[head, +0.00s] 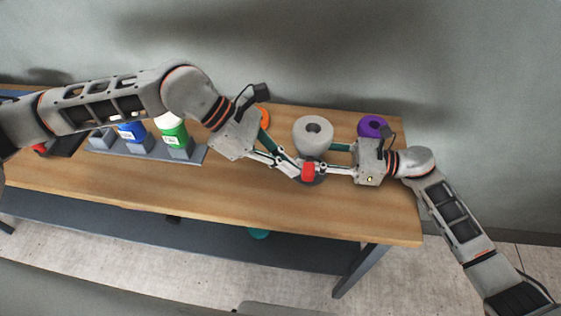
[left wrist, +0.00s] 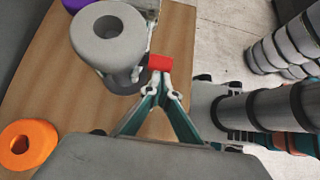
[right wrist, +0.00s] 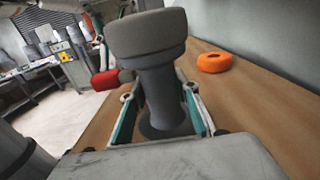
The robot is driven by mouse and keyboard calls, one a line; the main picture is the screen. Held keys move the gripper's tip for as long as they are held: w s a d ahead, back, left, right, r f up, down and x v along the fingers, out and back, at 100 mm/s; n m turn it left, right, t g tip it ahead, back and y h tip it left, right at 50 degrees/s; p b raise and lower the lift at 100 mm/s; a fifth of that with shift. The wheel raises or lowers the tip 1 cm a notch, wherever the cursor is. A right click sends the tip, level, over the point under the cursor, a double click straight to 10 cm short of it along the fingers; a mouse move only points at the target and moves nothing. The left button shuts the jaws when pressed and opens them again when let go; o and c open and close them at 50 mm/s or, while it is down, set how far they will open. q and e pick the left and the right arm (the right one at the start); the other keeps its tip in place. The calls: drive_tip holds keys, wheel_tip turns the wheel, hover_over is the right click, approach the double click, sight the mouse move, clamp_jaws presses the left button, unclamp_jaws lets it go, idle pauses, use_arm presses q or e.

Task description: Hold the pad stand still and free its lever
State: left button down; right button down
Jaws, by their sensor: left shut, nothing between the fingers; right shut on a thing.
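The grey pad stand (head: 313,135) stands upright on the wooden bench, with a wide round head with a hole on top. The right wrist view shows its narrower column (right wrist: 160,95) and dark round base. Its red lever (head: 308,172) sticks out low on the front side; it also shows in the left wrist view (left wrist: 160,62). My right gripper (head: 327,161) is shut on the column from the right, a finger on each side. My left gripper (head: 298,172) is shut and empty, its tips right at the red lever; I cannot tell whether they touch.
An orange ring (head: 263,117) lies behind my left gripper, and a purple roll (head: 372,126) stands at the back right. A grey rack (head: 197,157) holds a blue bottle (head: 131,132) and a green bottle (head: 173,131). The bench front is clear.

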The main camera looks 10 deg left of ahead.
sight(307, 172)
use_arm(q)
drive_tip(key=shift+s+d, duration=0.25)
drive_tip(key=shift+d, duration=0.15)
idle(0.4)
drive_tip(key=shift+s+d, duration=0.2)
drive_tip(key=shift+d, duration=0.85)
drive_tip(key=shift+s+d, duration=0.2)
drive_tip(key=shift+d, duration=0.8)
drive_tip(key=shift+a, duration=0.1)
drive_tip(key=shift+w+a, duration=0.45)
drive_tip(key=shift+a, duration=0.2)
